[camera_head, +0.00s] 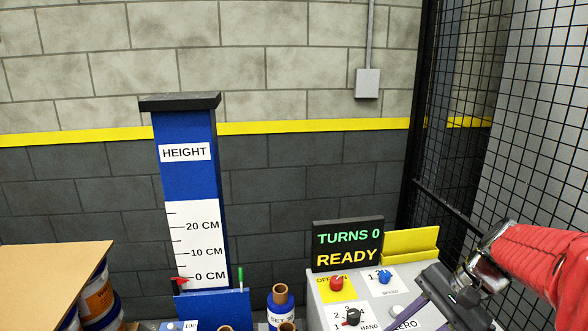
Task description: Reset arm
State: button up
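My arm, in a red sleeve, enters from the right edge of the head camera view. My gripper (446,300) is dark grey with a metal wrist and hangs low at the right, in front of the right part of a control box (319,290). Its lower end is cut off by the bottom of the picture, so I cannot tell whether it is open or shut. No held object shows.
The control box has knobs and a display (348,244) reading "TURNS 0 READY". A blue height column (186,190) stands left of centre, its red pointer near 0 CM. Stacked pails (98,298) stand under a board (50,268) at left. A mesh fence (450,130) rises at right.

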jog(key=s+a+r+n+t+h, duration=0.2)
jog(key=s+a+n+t+h, duration=0.2)
jog(key=s+n, duration=0.6)
jog(key=shift+s+a+r+n+t+h, duration=0.3)
jog(key=shift+s+a+n+h, duration=0.15)
jog(key=shift+a+h, duration=0.65)
dwell(0.5)
